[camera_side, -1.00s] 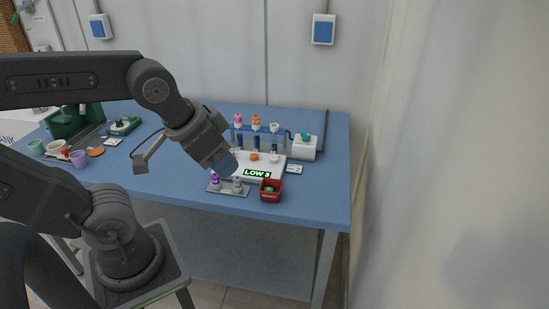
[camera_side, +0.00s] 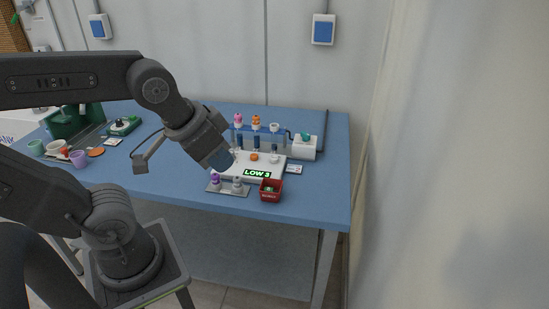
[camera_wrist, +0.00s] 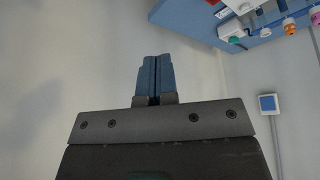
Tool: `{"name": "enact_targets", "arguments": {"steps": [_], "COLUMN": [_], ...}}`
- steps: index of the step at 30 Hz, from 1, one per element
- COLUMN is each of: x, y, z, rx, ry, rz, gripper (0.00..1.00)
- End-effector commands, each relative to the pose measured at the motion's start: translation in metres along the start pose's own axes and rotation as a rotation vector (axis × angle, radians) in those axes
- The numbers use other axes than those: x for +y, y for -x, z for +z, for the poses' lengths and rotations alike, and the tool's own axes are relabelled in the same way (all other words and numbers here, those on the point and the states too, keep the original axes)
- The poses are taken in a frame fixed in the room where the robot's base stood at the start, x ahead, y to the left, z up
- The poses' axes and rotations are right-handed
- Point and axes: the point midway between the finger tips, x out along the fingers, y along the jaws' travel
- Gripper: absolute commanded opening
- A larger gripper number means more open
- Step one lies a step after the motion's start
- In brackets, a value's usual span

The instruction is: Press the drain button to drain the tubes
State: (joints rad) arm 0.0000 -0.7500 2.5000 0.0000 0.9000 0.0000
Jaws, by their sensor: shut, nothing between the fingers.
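A white box with a teal button (camera_side: 305,136) on top stands at the right end of the tube rack in the side view. The teal button also shows at the top right of the wrist view (camera_wrist: 236,40). I cannot read a label on it. Tubes in a blue rack (camera_side: 275,128) have pink, orange and white tops; their liquid level is too small to tell. My gripper (camera_side: 222,160) is shut and empty, with blue fingers, left of the rack and apart from the button. In the wrist view its fingers (camera_wrist: 155,78) are together.
A white base with a green-lit display (camera_side: 257,174) sits before the rack. A grey tray (camera_side: 229,190) with small bottles and a red bin (camera_side: 271,190) stand near the front edge. Cups (camera_side: 79,158) and a green device (camera_side: 122,125) are at the left of the blue table.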

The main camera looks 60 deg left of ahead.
Motion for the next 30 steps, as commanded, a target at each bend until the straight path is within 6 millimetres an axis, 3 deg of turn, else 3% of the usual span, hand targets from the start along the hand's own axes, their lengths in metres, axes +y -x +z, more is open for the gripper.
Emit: {"name": "enact_targets", "arguments": {"steps": [23, 26, 30], "x": [0.000, 0.002, 0.007], "y": [0.000, -0.003, -0.013], "z": [-0.001, -0.008, -0.033], "rx": [-0.002, -0.013, -0.042], "ry": [0.007, 0.051, 0.202], "rz": [0.004, 0.027, 0.104], "gripper": [0.00, 0.00, 0.00]}}
